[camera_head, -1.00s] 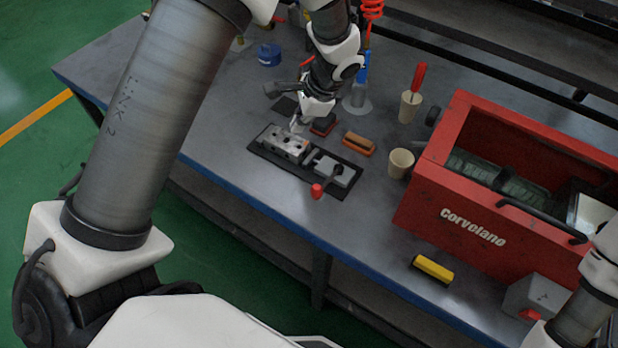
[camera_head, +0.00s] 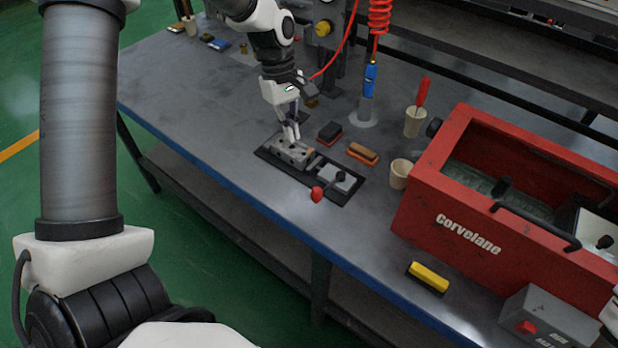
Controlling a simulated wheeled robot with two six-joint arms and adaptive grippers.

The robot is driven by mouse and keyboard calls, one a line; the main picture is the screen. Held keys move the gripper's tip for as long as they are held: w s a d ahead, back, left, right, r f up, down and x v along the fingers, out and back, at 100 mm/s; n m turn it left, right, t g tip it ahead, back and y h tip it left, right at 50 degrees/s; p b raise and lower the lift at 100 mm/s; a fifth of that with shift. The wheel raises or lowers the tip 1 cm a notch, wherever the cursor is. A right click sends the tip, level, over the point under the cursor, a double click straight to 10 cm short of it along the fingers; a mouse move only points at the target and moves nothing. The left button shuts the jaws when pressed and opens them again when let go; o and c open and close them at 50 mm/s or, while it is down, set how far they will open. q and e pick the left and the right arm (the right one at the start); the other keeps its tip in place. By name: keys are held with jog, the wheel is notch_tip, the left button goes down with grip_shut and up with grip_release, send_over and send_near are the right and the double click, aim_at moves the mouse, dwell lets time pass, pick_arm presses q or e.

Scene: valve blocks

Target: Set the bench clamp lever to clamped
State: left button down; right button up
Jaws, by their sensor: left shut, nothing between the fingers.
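The bench clamp (camera_head: 342,184) sits at the right end of a dark base plate on the bench. Its lever has a red knob (camera_head: 317,193) that points toward the front left, over the front edge of the plate. A grey metal valve block (camera_head: 284,155) with holes is on the left part of the same plate. My left gripper (camera_head: 292,136) points down at the valve block, with its fingers shut and nothing seen between them. It is behind and left of the red knob, apart from it. I cannot tell whether the fingertips touch the block. My right gripper is out of view.
Behind the plate lie a dark-and-red block (camera_head: 330,133) and an orange-brown block (camera_head: 363,153). A beige cup (camera_head: 400,174) and a red parts washer (camera_head: 455,200) stand to the right. The bench left of the plate is clear.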

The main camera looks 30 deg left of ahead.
pick_arm(q)
jog(key=x, duration=1)
jog(key=shift+s+d, duration=0.1)
jog(key=shift+s, duration=0.05)
jog(key=d, duration=0.1)
jog(key=s+d, duration=0.1)
jog(key=d+p, duration=0.1)
jog(key=shift+s+d+r, duration=0.1)
jog(key=shift+s+d, duration=0.15)
jog(key=shift+d, duration=0.15)
jog(key=shift+a, duration=0.1)
